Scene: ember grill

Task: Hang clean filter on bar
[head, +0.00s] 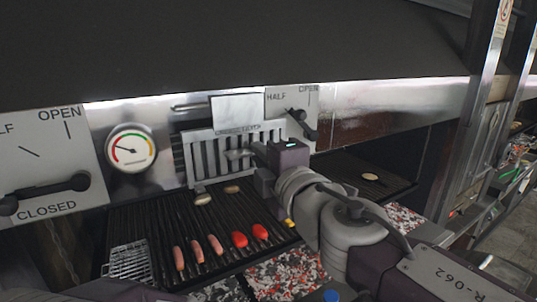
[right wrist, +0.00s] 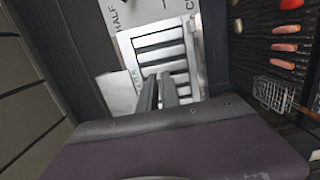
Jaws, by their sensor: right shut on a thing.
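A pale slatted metal filter (head: 207,155) stands upright against the back wall above the grill, with small lettering along its top edge. My right gripper (head: 238,155) is shut on it at its front, right of its middle. The right wrist view shows both fingers (right wrist: 160,92) at the slats of the filter (right wrist: 158,40). A short horizontal bar (head: 190,107) shows above the filter's left part, partly hidden by a blank pale plate (head: 237,107). I cannot tell whether the filter touches the bar. My left gripper is not in view.
The grill grate (head: 160,222) below holds sausages, red pieces and round pieces. A wire basket (head: 130,263) sits at its left. A gauge (head: 131,148) and lever panels flank the filter; the right lever (head: 300,122) is close to my wrist. A dark hood (head: 220,45) overhangs.

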